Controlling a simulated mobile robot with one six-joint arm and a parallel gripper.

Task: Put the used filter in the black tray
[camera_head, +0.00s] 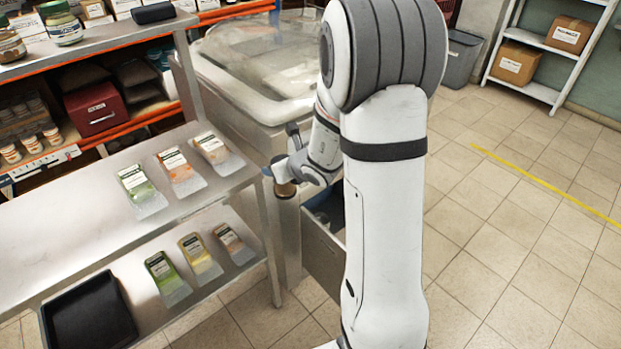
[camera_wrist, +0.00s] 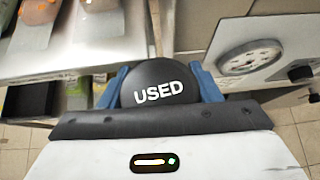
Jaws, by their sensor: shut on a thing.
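The used filter (camera_wrist: 160,84) is a round black piece with white "USED" lettering in the wrist view. My gripper (camera_wrist: 160,76) is shut on it, with a blue finger on each side. In the head view my gripper (camera_head: 279,178) is just right of the shelf's upper steel board. The held piece shows there only small, with a brownish side (camera_head: 285,190). The black tray (camera_head: 92,318) lies on the lower steel board at bottom left. It looks empty, and its near edge is cut off by the picture.
Several pouches lie on the upper board (camera_head: 75,228) and the lower board (camera_head: 215,283). The upper board lies above part of the lower one. A grey machine (camera_head: 240,105) stands behind my gripper, with an open drawer (camera_head: 322,255) below. A round gauge (camera_wrist: 250,58) shows in the wrist view.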

